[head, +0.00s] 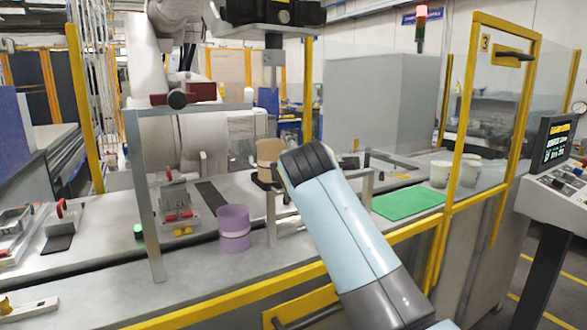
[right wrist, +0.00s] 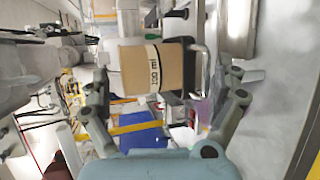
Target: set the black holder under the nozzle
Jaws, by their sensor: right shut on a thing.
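In the head view a tan cup (head: 270,152) stands upright on the black holder (head: 264,178), in front of my right gripper (head: 284,178). The arm hides most of the fingers. The exact contact is hard to see. The nozzle (head: 272,56) hangs from a black unit at the top, above the cup with a clear gap. My left gripper is out of view.
A purple cylinder (head: 234,222) stands on the bench left of the holder. A metal frame (head: 146,190) rises at the left. A green mat (head: 408,201) and white cups (head: 441,173) lie to the right. A yellow rail (head: 230,303) runs along the front.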

